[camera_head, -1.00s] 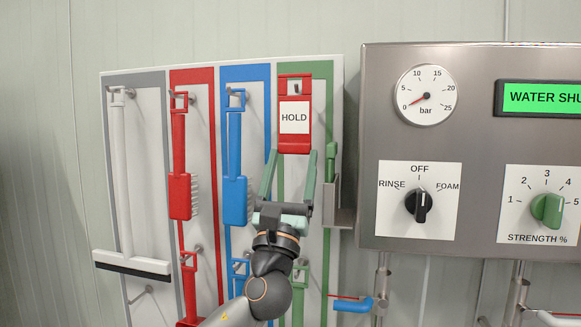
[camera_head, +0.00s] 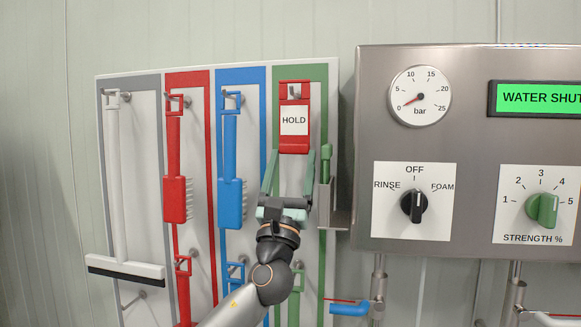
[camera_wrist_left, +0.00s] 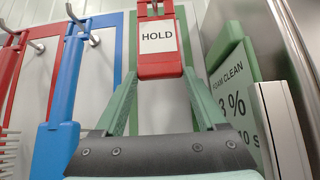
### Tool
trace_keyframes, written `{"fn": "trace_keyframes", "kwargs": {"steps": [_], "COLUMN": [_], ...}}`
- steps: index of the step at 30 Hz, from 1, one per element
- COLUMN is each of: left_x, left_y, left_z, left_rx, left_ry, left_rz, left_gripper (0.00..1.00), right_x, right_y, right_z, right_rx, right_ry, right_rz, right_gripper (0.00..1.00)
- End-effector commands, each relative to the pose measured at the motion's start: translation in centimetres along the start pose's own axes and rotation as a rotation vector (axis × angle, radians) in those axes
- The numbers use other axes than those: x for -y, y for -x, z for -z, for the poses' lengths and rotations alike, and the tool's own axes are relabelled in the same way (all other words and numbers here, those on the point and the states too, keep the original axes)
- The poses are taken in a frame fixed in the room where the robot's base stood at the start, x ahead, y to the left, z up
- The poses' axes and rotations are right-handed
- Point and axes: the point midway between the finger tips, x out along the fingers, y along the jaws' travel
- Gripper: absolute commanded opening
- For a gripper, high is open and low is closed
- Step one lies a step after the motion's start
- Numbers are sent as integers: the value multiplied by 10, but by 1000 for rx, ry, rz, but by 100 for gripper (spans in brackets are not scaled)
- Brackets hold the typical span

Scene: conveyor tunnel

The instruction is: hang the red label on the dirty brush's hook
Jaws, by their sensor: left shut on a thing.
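The red label (camera_head: 294,143) with a white HOLD panel is upright in front of the top of the green column. It also shows in the left wrist view (camera_wrist_left: 159,69). My left gripper (camera_head: 292,152) is shut on its lower end, one green finger at each side. A metal hook (camera_head: 296,90) shows through the opening at the label's top; I cannot tell whether the label rests on it. A red brush (camera_head: 174,190) and a blue brush (camera_head: 230,195) hang from hooks to the left. No dirt is clear on either brush. My right gripper is out of view.
A white squeegee (camera_head: 125,265) hangs in the grey column. The steel control box (camera_head: 470,150) juts out further right. Lower hooks carry more red, blue and green tools.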

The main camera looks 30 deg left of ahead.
Motion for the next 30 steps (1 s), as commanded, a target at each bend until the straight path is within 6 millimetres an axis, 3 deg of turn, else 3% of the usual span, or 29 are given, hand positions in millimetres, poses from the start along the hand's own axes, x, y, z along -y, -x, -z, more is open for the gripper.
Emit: {"fn": "trace_keyframes", "kwargs": {"steps": [30], "left_x": [0], "left_y": [5], "left_z": [9], "left_rx": [-1], "left_ry": [0], "left_rz": [0], "left_gripper": [0], "right_x": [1], "right_y": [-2], "right_z": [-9], "right_rx": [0], "right_ry": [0], "right_rz": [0], "right_gripper": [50]}}
